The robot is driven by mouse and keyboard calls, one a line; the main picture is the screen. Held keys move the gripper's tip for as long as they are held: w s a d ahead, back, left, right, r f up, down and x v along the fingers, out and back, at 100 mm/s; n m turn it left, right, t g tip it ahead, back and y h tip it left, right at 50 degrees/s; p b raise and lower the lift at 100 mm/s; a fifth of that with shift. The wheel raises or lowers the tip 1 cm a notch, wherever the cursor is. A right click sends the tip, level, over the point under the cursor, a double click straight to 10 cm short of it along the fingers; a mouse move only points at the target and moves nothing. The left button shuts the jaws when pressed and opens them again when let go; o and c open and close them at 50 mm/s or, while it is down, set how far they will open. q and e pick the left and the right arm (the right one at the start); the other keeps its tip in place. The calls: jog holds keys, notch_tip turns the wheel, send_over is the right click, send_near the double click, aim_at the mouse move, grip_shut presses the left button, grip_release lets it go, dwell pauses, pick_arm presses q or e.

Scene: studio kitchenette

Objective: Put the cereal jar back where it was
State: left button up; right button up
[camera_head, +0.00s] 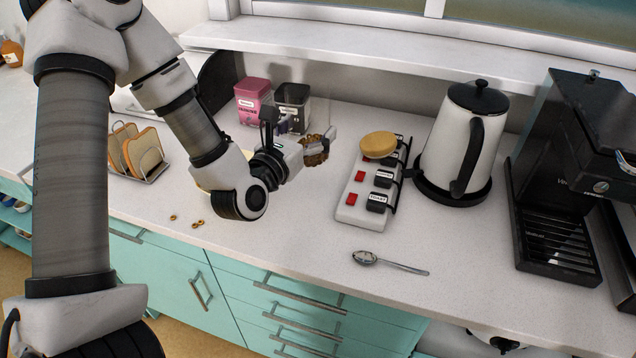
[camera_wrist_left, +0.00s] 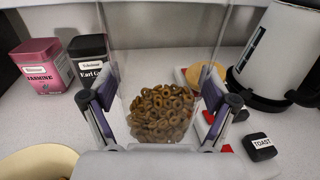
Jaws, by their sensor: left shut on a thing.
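The cereal jar (camera_wrist_left: 160,112) is clear, with brown ring-shaped cereal in its lower part; in the head view the cereal shows (camera_head: 317,150) left of the power strip. My left gripper (camera_head: 303,143) is shut on the jar, with its fingers on either side in the wrist view (camera_wrist_left: 160,122). The jar's clear walls are hard to see in the head view, and I cannot tell whether its base touches the counter. A round tan disc (camera_head: 378,144) lies on the far end of the power strip. My right gripper is not in view.
A pink tin (camera_head: 253,100) and a black tin (camera_head: 293,105) stand behind the gripper. The power strip (camera_head: 352,208) with plugs and the kettle (camera_head: 463,145) are to the right. A spoon (camera_head: 390,263) and loose cereal rings (camera_head: 197,223) lie near the front. A toast rack (camera_head: 150,175) stands left.

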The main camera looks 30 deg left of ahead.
aim_at(308, 159)
pick_arm(q)
notch_tip(308, 159, down, 8)
jog(key=shift+w+r, duration=0.1)
jog(key=shift+r, duration=0.15)
jog(key=shift+a+f, duration=0.1)
jog(key=shift+a, duration=0.05)
jog(key=shift+f, duration=0.15)
jog(key=o, duration=1.2)
jog(key=shift+c, duration=0.2)
